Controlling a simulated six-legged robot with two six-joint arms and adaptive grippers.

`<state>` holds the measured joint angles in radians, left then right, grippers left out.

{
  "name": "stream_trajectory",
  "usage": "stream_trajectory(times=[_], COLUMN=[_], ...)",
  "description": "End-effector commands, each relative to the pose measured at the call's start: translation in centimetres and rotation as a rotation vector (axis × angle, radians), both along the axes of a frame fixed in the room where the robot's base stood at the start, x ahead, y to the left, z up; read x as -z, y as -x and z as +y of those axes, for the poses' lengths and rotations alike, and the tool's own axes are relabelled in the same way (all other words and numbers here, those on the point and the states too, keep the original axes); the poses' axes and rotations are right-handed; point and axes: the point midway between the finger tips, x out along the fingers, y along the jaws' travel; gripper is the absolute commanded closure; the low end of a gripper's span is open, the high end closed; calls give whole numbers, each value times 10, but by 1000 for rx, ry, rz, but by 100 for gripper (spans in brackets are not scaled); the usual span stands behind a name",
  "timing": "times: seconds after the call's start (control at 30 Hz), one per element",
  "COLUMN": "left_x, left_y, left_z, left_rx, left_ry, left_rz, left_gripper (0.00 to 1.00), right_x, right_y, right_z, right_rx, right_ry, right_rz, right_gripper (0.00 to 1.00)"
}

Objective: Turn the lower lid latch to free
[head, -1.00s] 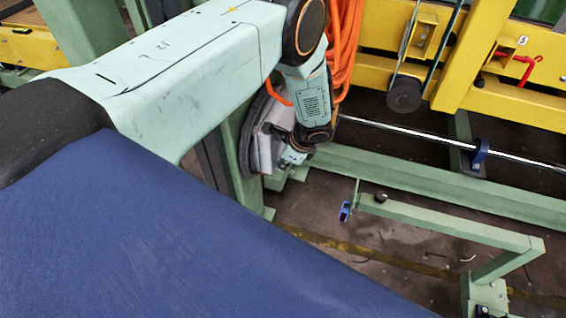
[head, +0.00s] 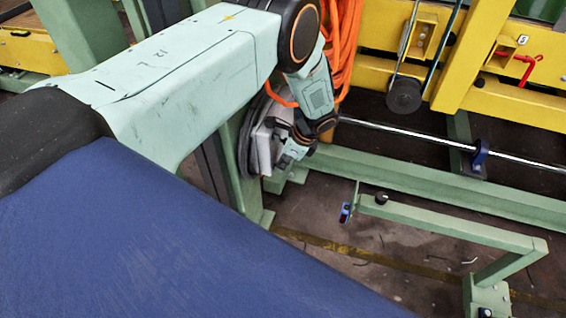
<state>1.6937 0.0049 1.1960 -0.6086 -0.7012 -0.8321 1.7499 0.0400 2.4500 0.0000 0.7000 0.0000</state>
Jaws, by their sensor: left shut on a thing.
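A round dark-rimmed unit with a pale grey lid (head: 262,148) stands upright against a green post, left of centre in the head view. My left gripper (head: 281,163) is at the lower right edge of this lid. It is shut on a small part there, which appears to be the lower lid latch. The gripper covers the latch, so its angle cannot be made out. My left wrist comes down to it from the upper right. My right gripper is not in view.
Orange hoses (head: 345,40) hang just behind my forearm. A shiny rod (head: 405,130) and green beam (head: 430,193) run right of the lid. Open floor lies between.

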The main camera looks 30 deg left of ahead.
Motion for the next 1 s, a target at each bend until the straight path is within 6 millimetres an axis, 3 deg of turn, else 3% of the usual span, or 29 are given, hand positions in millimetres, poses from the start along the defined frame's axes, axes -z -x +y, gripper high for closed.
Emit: stream_trajectory(times=[0.1, 0.13, 0.4, 0.83, 1.0], left_x=[-2, -2, -1, -2, -20], left_y=[0, 0, 1, 0, -4], left_z=[4, 4, 4, 1, -6], left_rx=[0, 0, -1, 0, 2], left_ry=[-7, -7, -6, -3, -3], left_rz=[2, 2, 4, 0, -3], left_gripper=[100, 90, 69, 69, 69], right_x=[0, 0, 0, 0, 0], right_y=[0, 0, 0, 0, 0], right_z=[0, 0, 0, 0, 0], right_rx=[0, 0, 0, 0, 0], right_ry=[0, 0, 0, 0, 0], right_rz=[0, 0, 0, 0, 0], right_gripper=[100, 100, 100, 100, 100])
